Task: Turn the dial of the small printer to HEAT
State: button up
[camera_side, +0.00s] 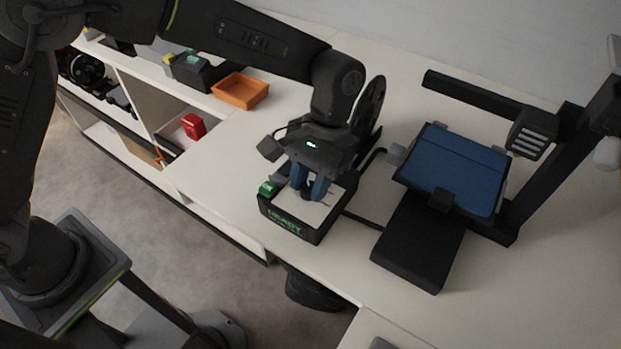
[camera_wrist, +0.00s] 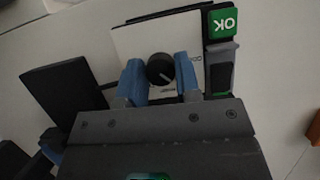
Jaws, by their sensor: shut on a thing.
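The small printer (camera_side: 322,216) is a dark box with a pale top, standing near the counter's front edge; green lettering on its front seems to read READY. Its round black dial (camera_wrist: 159,67) has a white pointer line, which points to the lower right in the wrist view. Small print beside the dial is partly covered by a finger and I cannot read it. My gripper (camera_side: 309,192) points down over the printer. Its blue fingers (camera_wrist: 160,76) are shut on the dial, one on each side. A green OK key (camera_wrist: 223,23) sits at the printer's corner, upside down in the wrist view.
A larger black machine with a blue plate (camera_side: 458,165) stands to the right. A black cable (camera_side: 366,220) runs between it and the small printer. An orange tray (camera_side: 240,91) and a red box (camera_side: 194,126) are at left.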

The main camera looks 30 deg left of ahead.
dwell(0.4)
jog(key=o, duration=0.9)
jog(key=shift+r, duration=0.1)
jog(key=v, duration=1.3)
jog(key=shift+a+r, duration=0.1)
jog(key=shift+r, duration=0.2)
